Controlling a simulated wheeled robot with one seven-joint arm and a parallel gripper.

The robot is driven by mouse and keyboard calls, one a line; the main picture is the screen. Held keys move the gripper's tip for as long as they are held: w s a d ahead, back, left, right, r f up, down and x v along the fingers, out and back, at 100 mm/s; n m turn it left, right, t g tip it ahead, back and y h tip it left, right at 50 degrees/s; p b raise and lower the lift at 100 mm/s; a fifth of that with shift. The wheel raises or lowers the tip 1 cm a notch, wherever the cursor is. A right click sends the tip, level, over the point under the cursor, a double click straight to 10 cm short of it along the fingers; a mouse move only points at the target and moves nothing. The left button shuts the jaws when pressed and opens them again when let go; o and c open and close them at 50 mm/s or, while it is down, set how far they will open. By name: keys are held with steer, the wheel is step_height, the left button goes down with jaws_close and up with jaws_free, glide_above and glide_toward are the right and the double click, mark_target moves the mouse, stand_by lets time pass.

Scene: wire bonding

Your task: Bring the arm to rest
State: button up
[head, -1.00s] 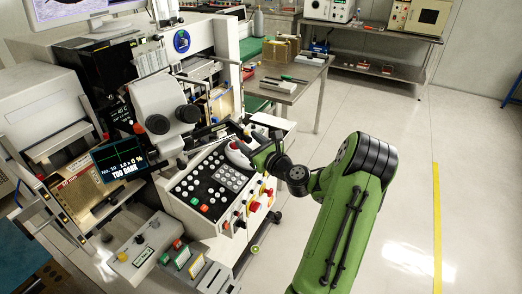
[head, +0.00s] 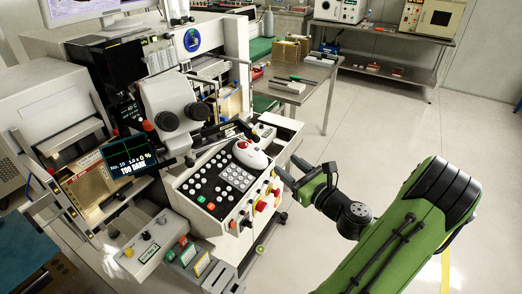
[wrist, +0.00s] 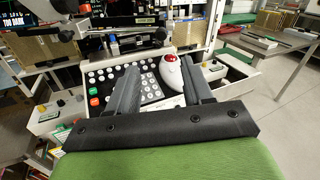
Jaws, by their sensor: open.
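My green arm with its dark gripper (head: 290,168) reaches in from the right in the head view. The gripper is open and empty, its two fingers pointing left toward the bonding machine's control panel (head: 208,187). It hangs just right of the panel's edge. In the wrist view the open fingers of my gripper (wrist: 160,66) frame the keypad and a white trackball unit (wrist: 173,80) with a red ball. The trackball unit (head: 249,155) also shows clear of the fingers in the head view.
A small screen (head: 127,156) reads "TOO DARK". Red and yellow knobs (head: 262,205) stick out of the panel front near my gripper. A metal side table (head: 318,72) with boxes stands behind. The floor (head: 390,120) to the right is open.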

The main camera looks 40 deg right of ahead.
steer(key=w+a+f+n+g+y, duration=0.1)
steer(key=w+a+n+g+y, duration=0.3)
steer(key=a+n, duration=0.7)
steer(key=w+a+f+n+g+y, duration=0.1)
steer(key=a+n+g+y, duration=0.4)
steer(key=a+n, duration=0.55)
steer(key=s+a+r+n+g+h+p, duration=0.1)
steer(key=s+a+r+n+h, duration=0.2)
steer(key=s+n, duration=0.4)
steer(key=s+a+r+n+g+h+p, duration=0.1)
steer(key=s+a+r+n+g+h, duration=0.1)
steer(key=s+a+r+n, duration=0.3)
steer(key=s+n+h, duration=0.1)
steer(key=s+n, duration=0.1)
steer(key=s, duration=0.1)
steer(key=shift+a+r, duration=0.25)
steer(key=shift+a, duration=0.1)
steer(key=shift+n, duration=0.25)
